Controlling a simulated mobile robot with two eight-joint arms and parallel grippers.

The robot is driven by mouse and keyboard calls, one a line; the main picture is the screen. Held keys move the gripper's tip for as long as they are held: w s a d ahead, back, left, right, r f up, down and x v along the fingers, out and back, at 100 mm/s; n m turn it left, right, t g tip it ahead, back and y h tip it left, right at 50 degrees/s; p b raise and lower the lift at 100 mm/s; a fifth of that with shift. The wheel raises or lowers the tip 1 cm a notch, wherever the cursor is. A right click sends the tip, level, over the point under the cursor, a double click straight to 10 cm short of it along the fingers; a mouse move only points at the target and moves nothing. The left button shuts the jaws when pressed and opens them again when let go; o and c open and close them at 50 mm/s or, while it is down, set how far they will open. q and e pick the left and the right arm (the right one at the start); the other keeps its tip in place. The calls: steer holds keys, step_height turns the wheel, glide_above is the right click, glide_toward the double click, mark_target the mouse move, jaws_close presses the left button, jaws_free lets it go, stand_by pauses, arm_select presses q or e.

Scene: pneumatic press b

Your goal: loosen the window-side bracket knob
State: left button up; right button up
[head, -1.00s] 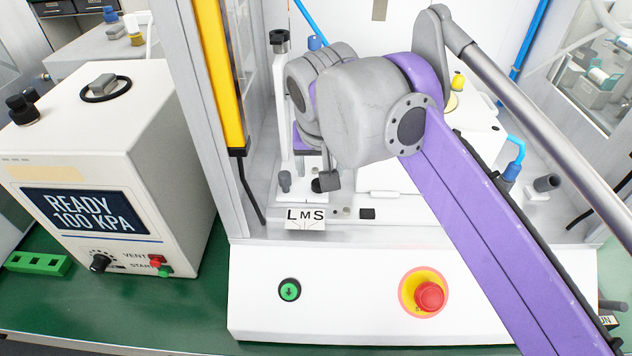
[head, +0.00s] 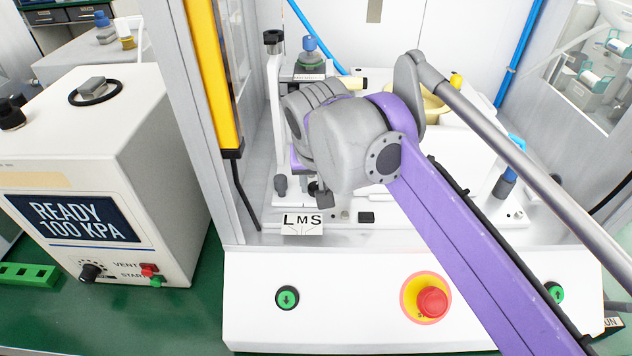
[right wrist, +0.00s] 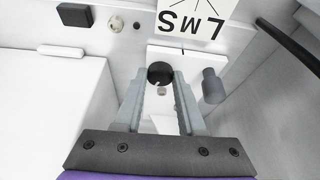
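A round black knob (right wrist: 160,72) lies between the fingertips of my right gripper (right wrist: 159,76) in the right wrist view. The two fingers stand apart, one on each side of it; I cannot make out firm contact. A grey knob (right wrist: 213,85) stands beside the right finger in that view; a similar dark knob shows in the head view (head: 280,186), left of my right wrist. No marking shows which knob is window-side. In the head view my right wrist hides the fingers and much of the bracket. My left gripper is not in view.
An LMS label (head: 302,222) sits at the fixture's front edge. The front panel carries a red emergency button (head: 432,302) and a green button (head: 287,298). A yellow-and-grey upright (head: 213,80) stands close left of my wrist. The pressure unit (head: 100,180) stands further left.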

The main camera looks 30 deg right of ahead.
jaws_close()
steer(key=n+p, duration=0.2)
steer(key=n+y+p, duration=0.1)
steer(key=p, duration=0.1)
steer(key=shift+d+r+n+y+p, duration=0.2)
steer(key=shift+n+y+p, duration=0.1)
steer(key=shift+n+p, duration=0.1)
steer(key=shift+f+n, duration=0.2)
steer(key=shift+n, duration=0.3)
steer(key=shift+t, duration=0.3)
steer(key=o, duration=0.8)
jaws_free()
steer(key=p+v, duration=0.2)
steer(key=v, duration=0.8)
steer(key=shift+r+p, duration=0.35)
steer(key=shift+r, duration=0.05)
